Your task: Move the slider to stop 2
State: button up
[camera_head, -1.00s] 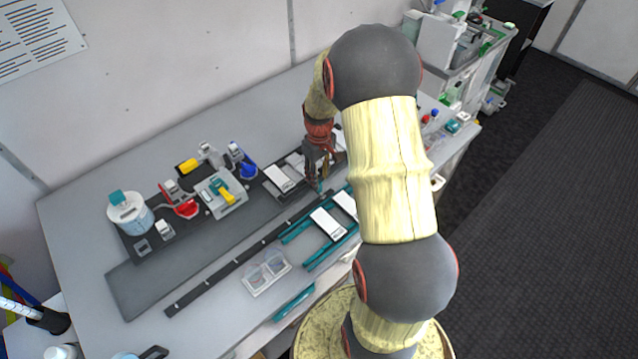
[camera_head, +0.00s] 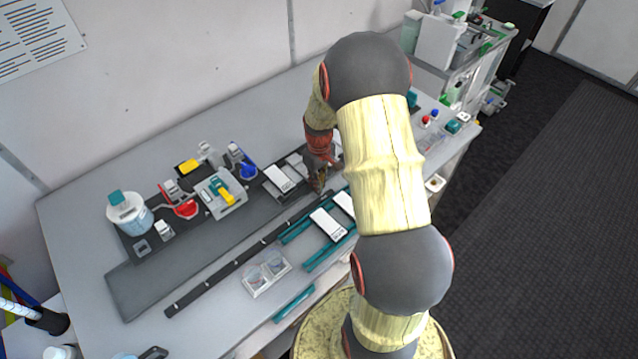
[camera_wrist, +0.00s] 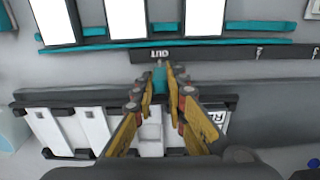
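The slider shows as a small teal block (camera_wrist: 160,79) in the wrist view, at the edge of the long dark rail (camera_wrist: 215,53). In the head view the rail (camera_head: 222,273) runs diagonally along the bench with small pale marks. My gripper (camera_wrist: 160,84) has its two yellow-brown fingers on either side of the teal block, with the tips close against it, and appears shut on it. In the head view my gripper (camera_head: 318,187) is low at the rail's far right part, and hides the block there.
Teal rails with white plates (camera_head: 328,224) lie in front of the rail. Behind it is a dark strip with white-topped modules (camera_head: 279,179), a grey box with a yellow lever (camera_head: 222,193) and a jar (camera_head: 130,214). A clear tray (camera_head: 266,274) sits near the front.

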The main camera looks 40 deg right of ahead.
grip_shut()
jog(key=shift+a, duration=0.1)
dwell(0.3)
jog(key=a, duration=1.5)
jog(key=shift+p, duration=0.35)
jog(key=shift+o, duration=2.1)
grip_release()
jog(key=shift+o, duration=0.6)
jog(key=shift+d+r, duration=0.1)
jog(key=shift+r, duration=0.05)
